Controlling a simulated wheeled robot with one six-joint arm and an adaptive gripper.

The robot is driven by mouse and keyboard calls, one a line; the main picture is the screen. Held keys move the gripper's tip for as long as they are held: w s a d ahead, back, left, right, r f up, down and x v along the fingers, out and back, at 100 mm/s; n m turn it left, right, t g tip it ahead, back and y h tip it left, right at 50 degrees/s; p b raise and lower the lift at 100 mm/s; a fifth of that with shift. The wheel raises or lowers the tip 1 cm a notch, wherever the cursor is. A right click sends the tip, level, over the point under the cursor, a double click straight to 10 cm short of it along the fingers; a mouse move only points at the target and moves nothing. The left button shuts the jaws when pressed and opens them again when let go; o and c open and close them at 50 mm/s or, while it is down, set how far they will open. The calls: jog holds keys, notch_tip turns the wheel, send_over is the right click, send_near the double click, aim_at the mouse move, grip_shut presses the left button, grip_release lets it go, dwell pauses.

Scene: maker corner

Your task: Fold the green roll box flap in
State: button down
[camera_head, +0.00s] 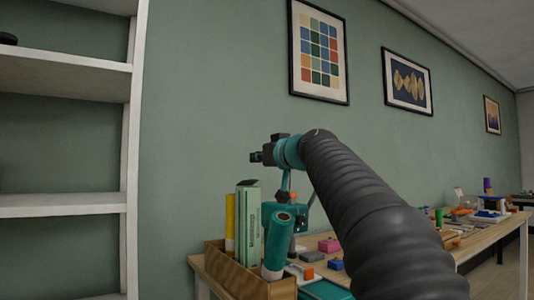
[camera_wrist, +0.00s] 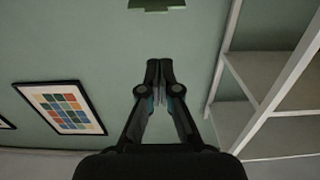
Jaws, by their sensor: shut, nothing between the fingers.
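The green roll box (camera_head: 249,222) is a tall, narrow, pale green carton with printed marks. It stands upright in a brown crate (camera_head: 232,274) at the near left end of the table. A darker edge shows at its top; I cannot tell the flap's exact angle. My gripper (camera_head: 256,157) is above the box and apart from it, pointing left in the head view. In the wrist view my gripper (camera_wrist: 159,64) is shut and empty against the wall. A dark green notched piece (camera_wrist: 157,5) shows at that view's top edge, possibly part of the box.
A yellow roll (camera_head: 230,222) and a teal roll (camera_head: 279,243) stand beside the box in the crate. White shelves (camera_head: 65,204) stand at the left. The wooden table (camera_head: 480,236) holds many small items. Framed pictures (camera_head: 319,55) hang on the green wall.

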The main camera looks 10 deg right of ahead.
jog(key=x, duration=0.2)
jog(key=shift+w+a+p, duration=0.15)
jog(key=shift+w+p, duration=0.2)
jog(key=shift+s+d+f+b, duration=0.1)
jog(key=shift+s+f+b, duration=0.25)
jog(key=shift+f, duration=0.3)
jog(key=shift+s+d+f+b, duration=0.1)
jog(key=shift+s+f+b, duration=0.1)
jog(key=shift+f+b, duration=0.3)
jog(key=shift+s+d+f+b, duration=0.1)
jog(key=shift+s+f+b, duration=0.15)
jog(key=shift+f, duration=0.5)
